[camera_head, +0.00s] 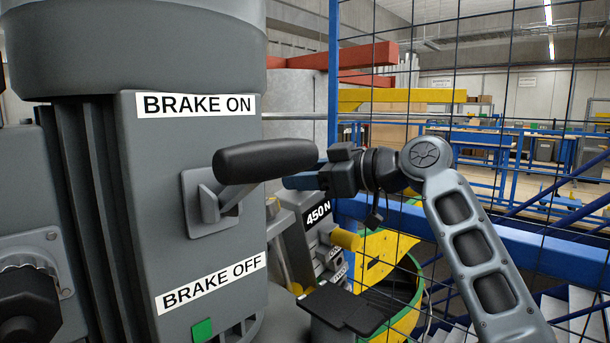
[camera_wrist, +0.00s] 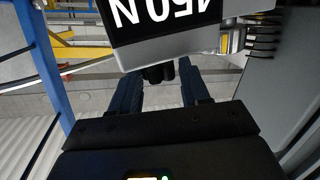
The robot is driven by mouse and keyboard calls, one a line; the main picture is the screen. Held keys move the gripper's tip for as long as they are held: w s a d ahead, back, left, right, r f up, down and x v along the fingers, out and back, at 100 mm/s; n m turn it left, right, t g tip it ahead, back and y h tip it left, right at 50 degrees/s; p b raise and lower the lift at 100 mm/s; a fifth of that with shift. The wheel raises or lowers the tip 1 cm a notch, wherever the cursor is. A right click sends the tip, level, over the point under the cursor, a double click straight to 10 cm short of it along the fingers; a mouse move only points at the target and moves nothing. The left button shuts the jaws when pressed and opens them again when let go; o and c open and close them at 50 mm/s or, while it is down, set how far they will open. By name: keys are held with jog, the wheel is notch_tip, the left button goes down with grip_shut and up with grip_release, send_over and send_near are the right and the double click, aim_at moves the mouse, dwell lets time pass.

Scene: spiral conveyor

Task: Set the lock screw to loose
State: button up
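My gripper (camera_head: 306,180) is in the middle of the head view, pointing left, its blue fingertips partly behind the black brake handle. In the wrist view my gripper (camera_wrist: 161,72) has its two blue fingers apart. A small dark knob-like part (camera_wrist: 158,75) shows between or just beyond the tips, under the 450 N block; I see no clear contact. I cannot tell for sure whether this is the lock screw. The 450 N label (camera_head: 318,214) is on a grey block just below my fingertips; it shows upside down in the wrist view (camera_wrist: 168,12).
The brake lever (camera_head: 265,160) stands out from the grey housing (camera_head: 150,220) between the BRAKE ON and BRAKE OFF labels, close to my fingers. A yellow knob (camera_head: 345,239) and black plates (camera_head: 345,308) lie below. A blue-framed wire fence (camera_head: 520,245) stands behind my arm.

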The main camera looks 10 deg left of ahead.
jog(key=shift+o, duration=1)
jog(key=shift+r+t+p, duration=0.15)
jog(key=shift+t+p, duration=0.15)
jog(key=shift+p, duration=0.05)
